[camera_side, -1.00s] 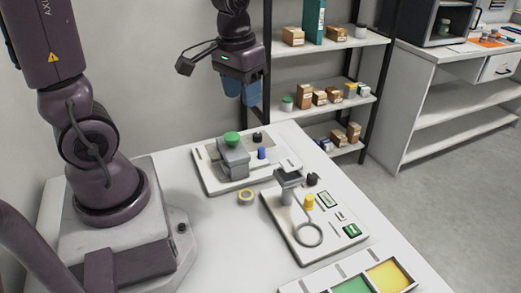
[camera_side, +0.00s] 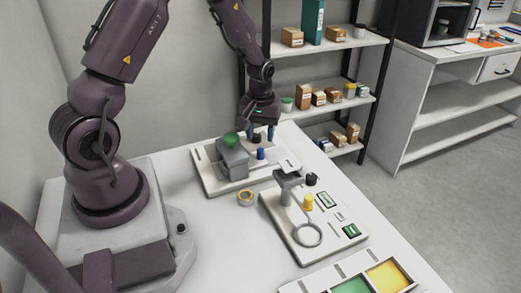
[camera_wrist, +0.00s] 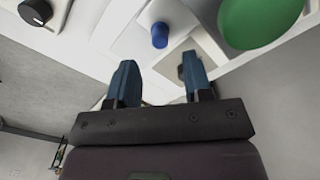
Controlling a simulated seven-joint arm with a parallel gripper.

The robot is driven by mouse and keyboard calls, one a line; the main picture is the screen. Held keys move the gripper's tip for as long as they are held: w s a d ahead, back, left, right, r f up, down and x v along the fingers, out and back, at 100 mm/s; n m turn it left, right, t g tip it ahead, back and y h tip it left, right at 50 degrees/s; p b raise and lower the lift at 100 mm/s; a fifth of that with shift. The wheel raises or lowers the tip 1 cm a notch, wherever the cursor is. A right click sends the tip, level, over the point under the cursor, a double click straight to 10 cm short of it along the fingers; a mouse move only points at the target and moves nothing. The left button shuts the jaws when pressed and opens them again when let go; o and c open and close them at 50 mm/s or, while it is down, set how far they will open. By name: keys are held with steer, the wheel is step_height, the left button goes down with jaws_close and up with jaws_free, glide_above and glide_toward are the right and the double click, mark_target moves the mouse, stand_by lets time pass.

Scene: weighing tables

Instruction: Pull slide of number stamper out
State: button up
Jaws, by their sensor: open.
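The stamper at the back of the table has a white base (camera_side: 207,181), a grey block (camera_side: 233,166) and a green knob (camera_side: 231,138) on top. A small blue peg (camera_side: 261,154) stands beside the block; I cannot tell for certain whether it belongs to the slide. In the wrist view, the blue peg (camera_wrist: 159,36) is ahead of the gap between my fingers, with the green knob (camera_wrist: 258,18) at right. My gripper (camera_side: 261,132) is open, pointing down over the back part of the base. Its blue fingers are apart, with nothing visible between them.
In front stands a second white device with a grey column (camera_side: 286,192), a yellow knob (camera_side: 307,202) and a black knob (camera_side: 312,179). A tray (camera_side: 322,281) with green and yellow compartments is at the front edge. Shelves stand behind.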

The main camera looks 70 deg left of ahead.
mark_target(261, 149)
step_height(261, 149, down, 6)
steer(key=shift+f, duration=0.1)
steer(key=shift+c, duration=0.4)
jaws_close()
